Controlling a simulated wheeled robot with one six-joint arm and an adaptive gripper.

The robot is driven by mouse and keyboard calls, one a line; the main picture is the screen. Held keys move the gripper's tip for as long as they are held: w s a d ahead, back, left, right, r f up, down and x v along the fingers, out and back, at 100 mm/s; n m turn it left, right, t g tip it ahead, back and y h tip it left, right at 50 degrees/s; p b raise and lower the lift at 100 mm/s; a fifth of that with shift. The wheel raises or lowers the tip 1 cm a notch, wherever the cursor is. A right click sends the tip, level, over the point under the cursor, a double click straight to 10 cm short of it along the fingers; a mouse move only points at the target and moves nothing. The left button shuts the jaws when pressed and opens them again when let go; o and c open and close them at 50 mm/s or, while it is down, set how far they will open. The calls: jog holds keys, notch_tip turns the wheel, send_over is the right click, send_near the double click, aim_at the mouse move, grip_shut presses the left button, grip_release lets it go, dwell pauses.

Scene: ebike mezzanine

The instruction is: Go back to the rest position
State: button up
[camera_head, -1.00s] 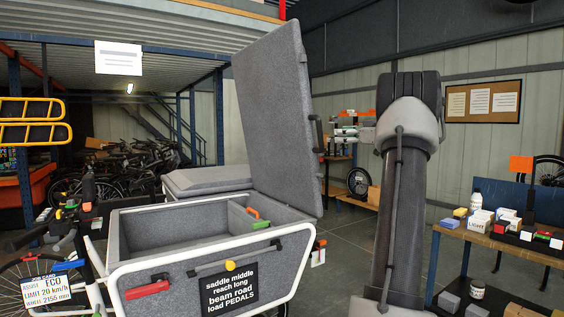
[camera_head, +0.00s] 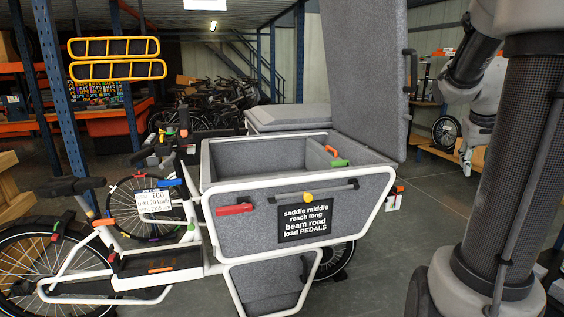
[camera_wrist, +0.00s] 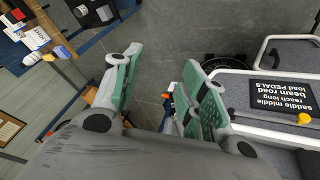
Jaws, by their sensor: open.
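My gripper (camera_wrist: 163,95) shows in the wrist view with its two green-padded fingers spread apart, open and with nothing between them. Beyond the fingers lie the grey floor and, to the right, the side of the cargo bike box. In the head view my arm fills the right side. The gripper's fingers cannot be made out clearly there.
The grey cargo box (camera_head: 290,187) of the bike stands in the middle with its lid (camera_head: 365,75) raised. A workbench with small boxes (camera_wrist: 33,38) shows at the wrist view's upper left. A yellow rack (camera_head: 118,70) hangs at left. Floor (camera_head: 385,255) is clear right of the bike.

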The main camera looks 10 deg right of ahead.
jog(key=s+a+n+y, duration=0.2)
jog(key=s+a, duration=0.3)
jog(key=a, duration=0.9)
jog(key=s+a+f+n+t+y, duration=0.1)
jog(key=s+a+n+y, duration=0.2)
jog(key=a, duration=1.2)
jog(key=shift+s+a, duration=0.15)
jog(key=shift+s, duration=0.85)
